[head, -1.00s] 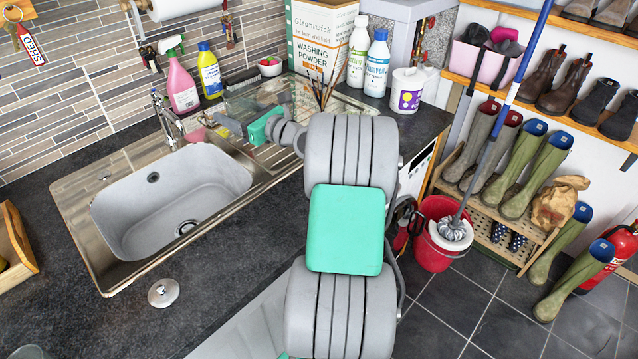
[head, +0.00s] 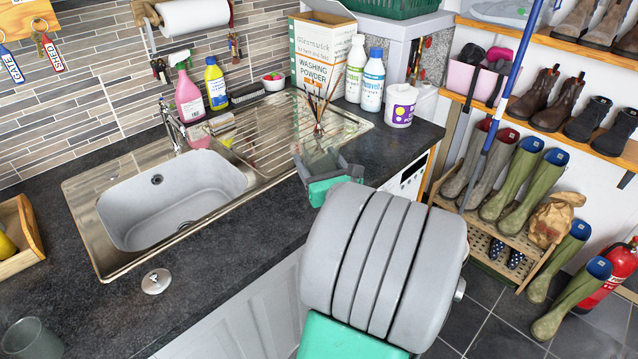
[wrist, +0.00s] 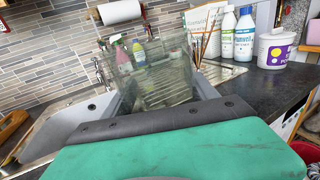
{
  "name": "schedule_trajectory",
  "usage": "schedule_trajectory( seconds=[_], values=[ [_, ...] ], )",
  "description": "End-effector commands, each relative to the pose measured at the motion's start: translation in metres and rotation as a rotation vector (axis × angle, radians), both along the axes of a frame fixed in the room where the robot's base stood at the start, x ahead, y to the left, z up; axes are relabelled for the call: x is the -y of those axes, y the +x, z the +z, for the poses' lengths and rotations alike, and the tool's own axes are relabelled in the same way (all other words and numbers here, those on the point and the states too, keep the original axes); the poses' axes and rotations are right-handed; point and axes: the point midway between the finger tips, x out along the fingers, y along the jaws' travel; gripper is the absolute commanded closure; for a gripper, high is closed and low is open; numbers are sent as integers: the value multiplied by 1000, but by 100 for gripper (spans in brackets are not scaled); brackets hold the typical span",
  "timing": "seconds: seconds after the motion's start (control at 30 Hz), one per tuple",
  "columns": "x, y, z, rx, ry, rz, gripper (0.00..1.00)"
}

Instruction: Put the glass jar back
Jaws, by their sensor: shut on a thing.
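The glass jar (wrist: 155,75) is clear and faintly green. In the wrist view it stands between the two grey fingers of my gripper (wrist: 160,95), which is shut on it; the bottles and the ridged drainer show through it. In the head view my gripper (head: 318,165) is over the worktop's front edge, right of the sink and in front of the drainer's right end. The jar is hard to make out there against the drainer.
The sink (head: 175,205) and ridged drainer (head: 270,145) lie left and behind. Brushes (head: 318,108), a washing powder box (head: 318,50), two bottles (head: 372,80) and a white tub (head: 401,105) stand behind.

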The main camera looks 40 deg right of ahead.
Motion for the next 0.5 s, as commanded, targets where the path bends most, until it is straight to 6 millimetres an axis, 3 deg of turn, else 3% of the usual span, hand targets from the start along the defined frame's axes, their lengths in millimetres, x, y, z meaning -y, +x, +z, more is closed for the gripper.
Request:
schedule_trajectory(
  seconds=[0.23,0.33,0.5],
  values=[
    [40,59,-35,-2,5,15,91],
    [53,73,-61,-3,8,12,91],
    [69,89,-83,0,4,10,91]
  ],
)
